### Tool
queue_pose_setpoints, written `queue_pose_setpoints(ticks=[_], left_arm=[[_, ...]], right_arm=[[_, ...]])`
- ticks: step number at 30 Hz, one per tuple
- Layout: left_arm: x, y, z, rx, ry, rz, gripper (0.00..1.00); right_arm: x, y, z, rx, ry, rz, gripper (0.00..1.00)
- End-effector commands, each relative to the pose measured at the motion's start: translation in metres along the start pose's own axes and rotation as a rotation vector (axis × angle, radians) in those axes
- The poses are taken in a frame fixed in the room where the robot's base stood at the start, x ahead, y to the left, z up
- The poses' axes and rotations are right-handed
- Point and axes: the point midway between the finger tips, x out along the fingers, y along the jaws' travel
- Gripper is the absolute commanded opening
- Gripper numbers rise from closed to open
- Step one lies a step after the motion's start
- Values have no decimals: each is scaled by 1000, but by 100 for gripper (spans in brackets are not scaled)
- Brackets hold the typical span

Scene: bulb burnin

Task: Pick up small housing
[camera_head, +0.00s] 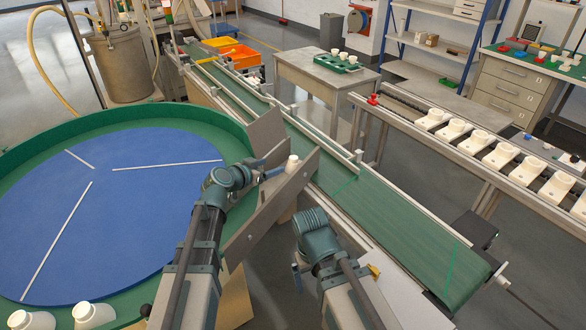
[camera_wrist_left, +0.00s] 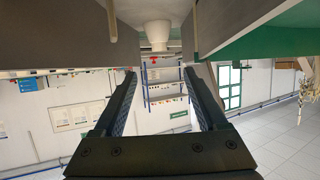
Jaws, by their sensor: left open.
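A small white housing (camera_head: 292,163) stands at the grey guide plates between the blue round table and the green belt. My left gripper (camera_head: 271,172) is just left of it, pointing toward it. In the left wrist view, which is upside down, the housing (camera_wrist_left: 157,35) shows beyond the fingertips, roughly centred between them. The left gripper (camera_wrist_left: 160,72) is open with nothing between its fingers, apart from the housing. My right arm is bent over the near side of the belt; its gripper (camera_head: 298,277) is mostly hidden and its jaws are unclear.
Grey guide plates (camera_head: 270,215) flank the housing closely. The green belt (camera_head: 390,215) is bare nearby. Larger white housings (camera_head: 92,315) sit at the round table's near rim. Several white parts (camera_head: 500,155) stand on the right-hand rail. A green tray (camera_head: 338,63) is on the back table.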

Motion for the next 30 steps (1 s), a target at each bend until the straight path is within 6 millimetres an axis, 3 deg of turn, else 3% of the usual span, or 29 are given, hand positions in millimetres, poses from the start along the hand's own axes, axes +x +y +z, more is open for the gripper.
queue_pose_setpoints(ticks=[12, 23, 30], left_arm=[[74, -1, 2, 1, 0, 1, 75], [87, 0, 2, 1, 0, 0, 75], [122, 1, 5, 2, 0, 1, 75]], right_arm=[[30, -3, -2, 0, 0, 0, 100], [35, -3, -2, 0, 0, 0, 100], [51, -5, -3, 0, 0, 0, 100]])
